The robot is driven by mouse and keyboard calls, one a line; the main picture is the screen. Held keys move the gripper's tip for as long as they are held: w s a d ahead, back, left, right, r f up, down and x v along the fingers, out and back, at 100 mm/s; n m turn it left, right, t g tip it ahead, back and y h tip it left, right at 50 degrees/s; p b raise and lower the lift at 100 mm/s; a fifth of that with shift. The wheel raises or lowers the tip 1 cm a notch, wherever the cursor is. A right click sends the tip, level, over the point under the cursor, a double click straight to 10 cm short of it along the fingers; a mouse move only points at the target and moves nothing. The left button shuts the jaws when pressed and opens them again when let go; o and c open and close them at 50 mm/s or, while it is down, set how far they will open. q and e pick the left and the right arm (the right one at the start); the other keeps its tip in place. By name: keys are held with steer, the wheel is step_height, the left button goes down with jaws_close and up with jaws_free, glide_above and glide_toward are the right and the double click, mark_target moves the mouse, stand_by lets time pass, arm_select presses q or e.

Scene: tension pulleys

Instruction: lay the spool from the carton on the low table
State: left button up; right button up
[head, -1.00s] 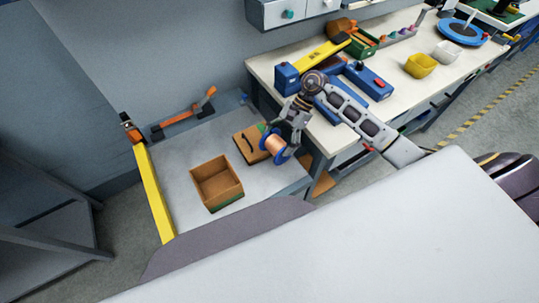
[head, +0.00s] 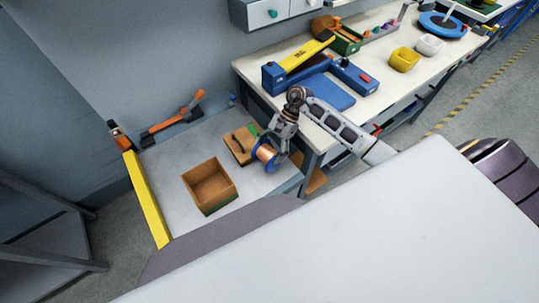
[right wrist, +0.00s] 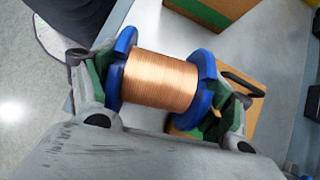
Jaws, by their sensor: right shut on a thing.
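The spool is copper wire between blue flanges (head: 267,154), and it also fills the middle of the right wrist view (right wrist: 160,80). My right gripper (head: 272,150) is shut on the spool, one finger at each flange. It holds the spool low over the grey low table (head: 185,160), right of the open brown carton (head: 210,186). I cannot tell whether the spool touches the table. The carton looks empty, and its corner shows at the top of the right wrist view (right wrist: 215,8). My left gripper is not in view.
A brown block with a dark handle (head: 238,148) lies just left of the spool. A yellow bar (head: 148,200) edges the table's left side, and an orange-handled tool (head: 175,122) lies at the back. The higher workbench (head: 375,55) stands close on the right.

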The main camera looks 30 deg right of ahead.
mark_target(273, 150)
steer(key=shift+f, duration=1.55)
steer(key=shift+f, duration=0.15)
steer(key=o, duration=1.5)
steer(key=shift+c, duration=0.2)
steer(key=shift+o, duration=0.3)
